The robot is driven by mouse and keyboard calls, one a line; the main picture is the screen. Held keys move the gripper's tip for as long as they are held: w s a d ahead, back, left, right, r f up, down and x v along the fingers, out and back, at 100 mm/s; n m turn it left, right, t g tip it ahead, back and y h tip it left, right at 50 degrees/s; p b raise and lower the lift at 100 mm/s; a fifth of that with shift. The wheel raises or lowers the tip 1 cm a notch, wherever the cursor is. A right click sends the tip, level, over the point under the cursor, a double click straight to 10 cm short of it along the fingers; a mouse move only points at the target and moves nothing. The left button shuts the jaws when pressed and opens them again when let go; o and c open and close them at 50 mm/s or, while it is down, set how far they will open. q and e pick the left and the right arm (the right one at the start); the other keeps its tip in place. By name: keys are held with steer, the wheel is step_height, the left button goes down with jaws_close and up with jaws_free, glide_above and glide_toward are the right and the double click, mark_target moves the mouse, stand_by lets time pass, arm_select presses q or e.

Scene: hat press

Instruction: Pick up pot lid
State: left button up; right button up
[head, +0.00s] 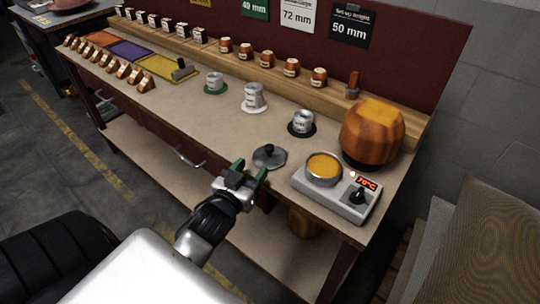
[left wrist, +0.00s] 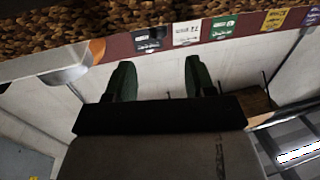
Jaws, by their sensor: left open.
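The pot lid (head: 277,161), a grey disc with a dark knob, lies flat on the bench near its front edge. It is left of a small pot (head: 324,180) with orange-yellow contents, which stands on a grey heater. My left gripper (head: 251,168) has green fingers spread apart. In the head view it is at the bench's front edge, just in front of the lid, with nothing visible between the fingers. The open fingers also show in the left wrist view (left wrist: 158,78); I cannot make out the lid clearly there. My right gripper is not in view.
The heater (head: 347,205) has a red display and a dark knob. A large copper-coloured block (head: 370,135) stands behind it. Several small cups stand on dark, white and green bases, the nearest on a dark base (head: 301,130). Bare bench (head: 200,115) lies left of the lid.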

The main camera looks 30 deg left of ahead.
mark_target(267, 150)
arm_select(q)
steer(key=w, duration=0.4)
steer(key=shift+a, duration=0.25)
steer(key=w, duration=0.5)
steer(key=shift+w+a, duration=0.2)
steer(key=shift+w, duration=0.15)
steer(key=c, duration=1)
